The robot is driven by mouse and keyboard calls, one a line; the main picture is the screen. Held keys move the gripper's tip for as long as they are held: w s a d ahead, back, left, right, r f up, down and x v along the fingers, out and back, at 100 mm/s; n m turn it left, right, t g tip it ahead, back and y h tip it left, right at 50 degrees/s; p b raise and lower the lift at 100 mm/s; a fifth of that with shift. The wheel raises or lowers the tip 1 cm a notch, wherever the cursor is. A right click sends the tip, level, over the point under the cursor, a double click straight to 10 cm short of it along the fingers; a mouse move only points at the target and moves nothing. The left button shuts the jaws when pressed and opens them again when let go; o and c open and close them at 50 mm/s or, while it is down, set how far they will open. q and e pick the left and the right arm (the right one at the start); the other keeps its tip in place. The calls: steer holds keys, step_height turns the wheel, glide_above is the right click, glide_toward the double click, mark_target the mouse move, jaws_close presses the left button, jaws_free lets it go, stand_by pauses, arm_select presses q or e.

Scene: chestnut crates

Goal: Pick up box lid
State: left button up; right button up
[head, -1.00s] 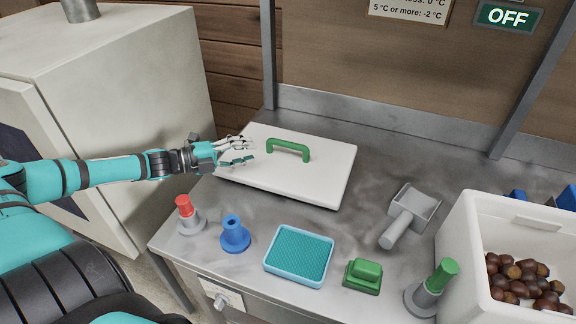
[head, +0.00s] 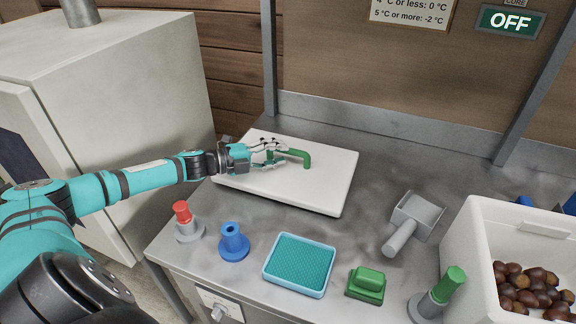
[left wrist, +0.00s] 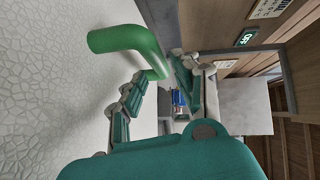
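The white box lid (head: 325,190) lies flat on the metal worktop. Its green handle (head: 298,156) stands up from the middle of it. My left gripper (head: 274,154) is over the lid at the left end of the handle, with its fingers apart. In the left wrist view the green handle (left wrist: 125,45) is just ahead of the spread fingers (left wrist: 160,85), and the lid's pale textured surface (left wrist: 45,110) fills the left. I cannot tell whether a finger touches the handle. My right gripper is not in view.
In front of the lid are a red-topped stamp (head: 184,215), a blue stamp (head: 233,243), a teal pad (head: 299,264) and a green block (head: 366,285). A grey scoop (head: 414,218), a green-handled stamp (head: 441,290) and a white crate of chestnuts (head: 480,250) stand right.

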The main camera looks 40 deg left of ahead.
mark_target(289, 153)
arm_select(q)
steer(key=p+x, duration=0.1)
steer(key=x, duration=0.4)
steer(key=shift+s+f, duration=0.1)
steer(key=shift+f, duration=0.05)
jaws_close()
steer(key=shift+s, duration=0.1)
